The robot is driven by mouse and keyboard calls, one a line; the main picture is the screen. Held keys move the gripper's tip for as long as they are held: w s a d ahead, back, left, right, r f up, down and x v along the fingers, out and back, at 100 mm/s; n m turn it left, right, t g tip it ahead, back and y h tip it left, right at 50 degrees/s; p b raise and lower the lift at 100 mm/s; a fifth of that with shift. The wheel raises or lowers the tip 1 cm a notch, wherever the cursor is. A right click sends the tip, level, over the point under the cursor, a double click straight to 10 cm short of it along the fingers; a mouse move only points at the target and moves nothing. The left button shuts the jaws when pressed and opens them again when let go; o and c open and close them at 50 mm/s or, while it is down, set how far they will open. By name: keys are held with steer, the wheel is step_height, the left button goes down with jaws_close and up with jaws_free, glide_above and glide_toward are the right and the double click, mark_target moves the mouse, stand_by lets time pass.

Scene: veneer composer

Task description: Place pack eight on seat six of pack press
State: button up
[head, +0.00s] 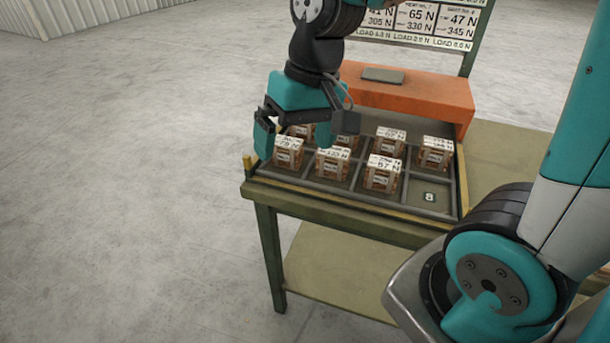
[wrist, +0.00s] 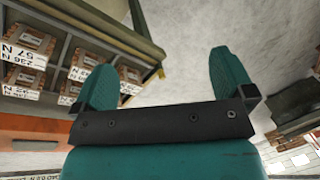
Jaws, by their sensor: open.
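My gripper (head: 294,142) is open over the left end of a divided tray (head: 430,207); nothing shows between its fingers. It also shows in the wrist view (wrist: 165,82), with both fingers spread wide. The tray holds several brown packs with white printed tops, such as one at front middle (head: 382,174) and one at back right (head: 435,153). The front right compartment, marked 8 (head: 430,196), is bare. I cannot pick out pack eight by its label. I cannot make out seat six or the pack press for certain.
The tray sits on a green table (head: 340,222) with a lower shelf (head: 335,270). Behind the packs stands an orange box (head: 420,93) with a grey plate (head: 383,75) on top. A board with newton figures (head: 420,20) rises behind. Grey floor (head: 120,180) is clear at left.

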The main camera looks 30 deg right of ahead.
steer(key=s+a+r+n+y, duration=0.1)
steer(key=s+a+r+n, duration=0.1)
steer(key=s+a+n, duration=0.4)
steer(key=s+n, duration=0.1)
steer(key=s, duration=0.4)
steer(key=shift+a+g+y, duration=0.15)
steer(key=shift+g+y, duration=0.15)
